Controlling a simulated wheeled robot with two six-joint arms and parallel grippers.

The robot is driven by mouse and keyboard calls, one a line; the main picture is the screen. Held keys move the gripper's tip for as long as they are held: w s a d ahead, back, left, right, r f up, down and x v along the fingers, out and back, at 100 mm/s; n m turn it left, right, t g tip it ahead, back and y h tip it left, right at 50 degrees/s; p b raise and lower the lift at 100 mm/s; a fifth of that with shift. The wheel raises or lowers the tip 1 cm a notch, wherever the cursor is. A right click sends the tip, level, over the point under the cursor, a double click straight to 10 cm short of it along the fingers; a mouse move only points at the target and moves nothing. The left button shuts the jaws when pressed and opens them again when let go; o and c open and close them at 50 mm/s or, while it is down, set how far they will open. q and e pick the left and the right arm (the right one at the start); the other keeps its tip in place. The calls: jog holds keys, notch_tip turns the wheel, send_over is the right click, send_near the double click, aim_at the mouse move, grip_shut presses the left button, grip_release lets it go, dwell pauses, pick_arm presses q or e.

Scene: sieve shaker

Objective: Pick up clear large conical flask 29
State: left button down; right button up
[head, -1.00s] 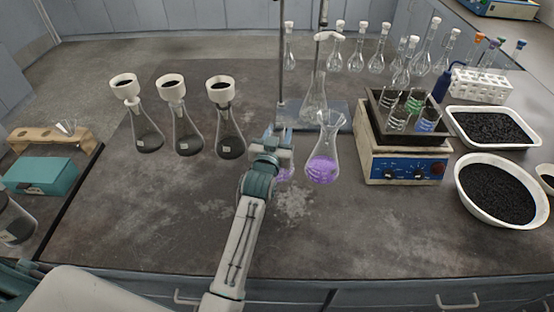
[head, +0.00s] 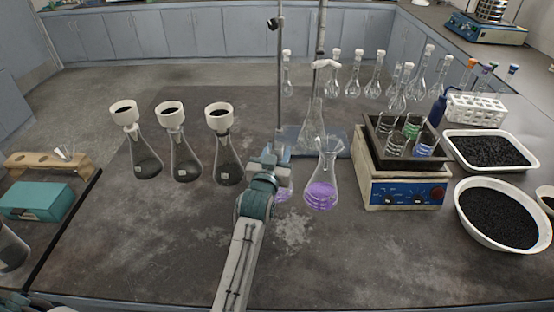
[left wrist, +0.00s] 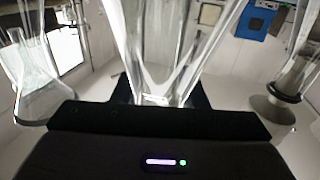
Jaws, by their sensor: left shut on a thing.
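My left gripper (head: 270,158) is low over the middle of the bench, left of a conical flask with purple liquid (head: 321,192). It is shut on a clear conical flask (left wrist: 165,40), whose glass rises between the jaws in the left wrist view. A taller clear conical flask (head: 312,130) stands behind, by the metal stand. My right gripper is out of view.
Several dark-filled flasks with white funnels (head: 222,118) stand to the left. A hot plate (head: 405,192) bearing a dark tray of beakers is right. White trays of black granules (head: 498,205) lie farther right. The bench front is clear.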

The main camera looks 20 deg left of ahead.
pick_arm(q)
jog(key=shift+r, duration=0.45)
jog(key=shift+s+a+r+b, duration=0.7)
jog(key=shift+s+a+b, duration=0.55)
jog(key=shift+s, duration=6.4)
jog(key=r+p, duration=0.5)
jog(key=shift+s, duration=0.3)
